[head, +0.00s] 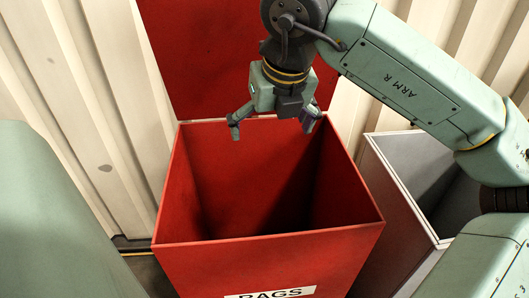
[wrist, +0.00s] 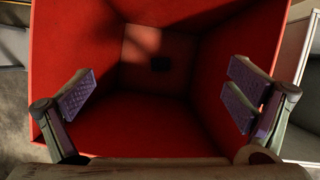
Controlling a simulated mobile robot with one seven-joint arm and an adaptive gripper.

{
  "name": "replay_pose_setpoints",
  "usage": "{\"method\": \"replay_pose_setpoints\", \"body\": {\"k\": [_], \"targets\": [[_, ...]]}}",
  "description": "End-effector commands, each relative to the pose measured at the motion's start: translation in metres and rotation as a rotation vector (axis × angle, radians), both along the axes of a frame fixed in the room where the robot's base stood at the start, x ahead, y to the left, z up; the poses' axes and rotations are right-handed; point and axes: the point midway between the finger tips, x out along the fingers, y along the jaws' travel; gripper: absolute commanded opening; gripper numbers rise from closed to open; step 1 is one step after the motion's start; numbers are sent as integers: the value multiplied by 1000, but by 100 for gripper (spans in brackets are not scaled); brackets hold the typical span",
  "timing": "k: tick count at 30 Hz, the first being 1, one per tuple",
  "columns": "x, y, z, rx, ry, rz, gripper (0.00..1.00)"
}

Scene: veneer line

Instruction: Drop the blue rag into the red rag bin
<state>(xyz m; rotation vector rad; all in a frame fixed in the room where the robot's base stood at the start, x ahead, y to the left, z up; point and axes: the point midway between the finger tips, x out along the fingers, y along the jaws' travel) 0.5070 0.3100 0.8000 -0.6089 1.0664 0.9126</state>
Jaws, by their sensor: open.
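The red rag bin (head: 270,262) stands upright with its red lid (head: 205,60) raised behind it. A white label on its front reads "RAGS". My gripper (head: 272,128) is open and empty over the bin's back part, pointing down into the opening. In the wrist view the two spread fingers of my gripper (wrist: 162,95) frame the inside of the red rag bin (wrist: 140,128). A small dark patch lies on the bin's floor in that view; I cannot tell whether it is the blue rag. No clearly blue rag shows in either view.
A grey open bin (head: 410,165) with a pale rim stands close on the right of the red bin. A ribbed cream wall (head: 90,130) runs behind. A strip of floor shows on the left.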

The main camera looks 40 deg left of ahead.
Motion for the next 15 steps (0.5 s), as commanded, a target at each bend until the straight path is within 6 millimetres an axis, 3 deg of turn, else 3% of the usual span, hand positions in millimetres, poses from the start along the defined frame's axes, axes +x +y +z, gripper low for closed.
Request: {"method": "replay_pose_setpoints", "body": {"k": [9, 15], "targets": [[-12, -22, 61, 1, -4, -3, 98], [-18, -32, 91, 1, -3, -2, 98]]}}
